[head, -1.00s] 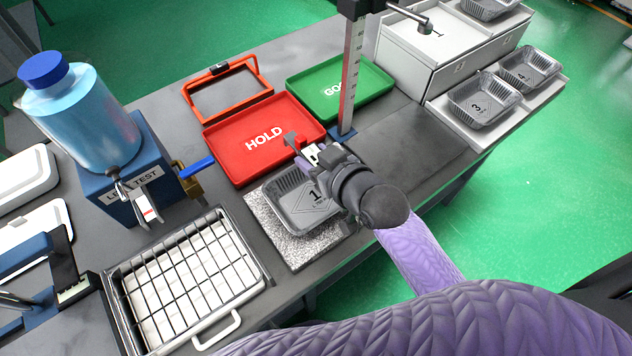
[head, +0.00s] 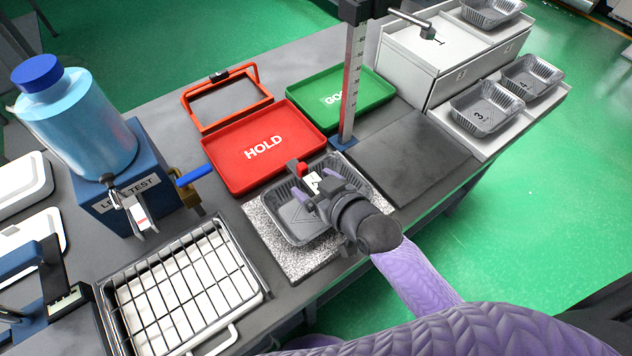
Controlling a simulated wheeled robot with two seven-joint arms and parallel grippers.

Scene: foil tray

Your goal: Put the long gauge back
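My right gripper (head: 316,186) is over the foil tray marked 1 (head: 268,207), which sits on a speckled slab. Its fingers are a little apart, with a small piece between them that has a white face and a red end (head: 297,167). I take this piece to be the long gauge, though most of it is hidden by the fingers and wrist. It sits above the tray; whether it touches the tray cannot be told. The gripper and wrist cover the tray's right side and number. My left gripper is not in view.
The red HOLD tray (head: 226,150) and green GO tray (head: 375,92) lie behind. A scaled post (head: 350,85) stands just beyond my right gripper. The leak test box (head: 95,205) and wire rack (head: 262,292) are left. The dark mat (head: 420,160) at right is clear.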

